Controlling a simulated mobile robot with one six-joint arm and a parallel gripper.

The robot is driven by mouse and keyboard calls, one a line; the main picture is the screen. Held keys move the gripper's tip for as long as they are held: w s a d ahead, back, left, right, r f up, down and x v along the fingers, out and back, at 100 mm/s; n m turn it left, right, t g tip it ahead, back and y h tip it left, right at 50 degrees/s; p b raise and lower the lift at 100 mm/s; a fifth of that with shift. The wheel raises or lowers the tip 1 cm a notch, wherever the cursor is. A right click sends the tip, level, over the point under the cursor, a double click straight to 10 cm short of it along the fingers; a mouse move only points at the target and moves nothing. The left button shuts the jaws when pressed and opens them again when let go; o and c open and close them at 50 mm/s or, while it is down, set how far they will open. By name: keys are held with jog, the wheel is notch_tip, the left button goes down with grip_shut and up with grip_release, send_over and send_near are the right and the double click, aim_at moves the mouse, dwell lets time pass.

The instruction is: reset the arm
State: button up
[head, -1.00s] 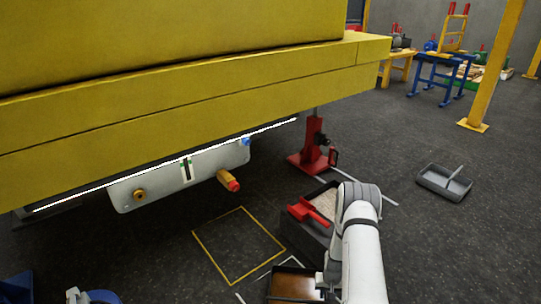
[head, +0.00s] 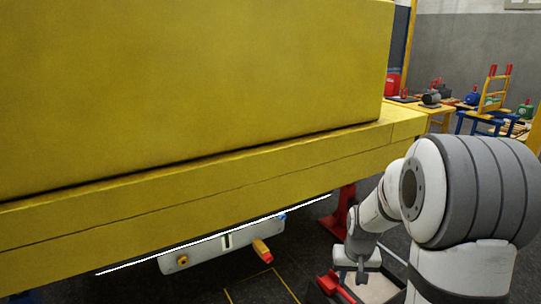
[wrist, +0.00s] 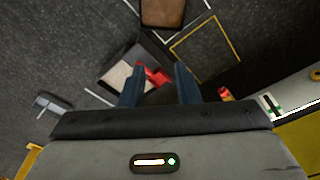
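My arm is the task's object. In the head view the white and grey arm (head: 470,190) is raised at the right, its large joint close to the camera. Its lower links reach down in front of the red stand. In the wrist view my gripper (wrist: 158,78) points down over the floor, with its two dark blue fingers wide apart. Nothing is held between them; a red tool (wrist: 157,76) shows far below in the gap. The fingertips are not clear in the head view.
A big yellow beam (head: 200,100) overhangs at the left. Under it hangs a pale panel (head: 220,250) with an orange, red-tipped peg (head: 262,250). A dark box (wrist: 150,52), a brown-bottomed tray (wrist: 163,12) and a yellow floor square (wrist: 207,50) lie below. Blue and yellow tables stand behind.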

jog(key=s+a+r+p, duration=0.3)
jog(key=s+r+p, duration=0.4)
jog(key=s+r, duration=0.3)
jog(key=s+a+r+n+t+p, duration=0.1)
jog(key=s+a+r+p, duration=0.2)
jog(key=r, duration=1.5)
jog(key=s+p, duration=0.3)
jog(key=s, duration=0.3)
jog(key=shift+s+p, duration=0.35)
jog(key=shift+s, duration=0.05)
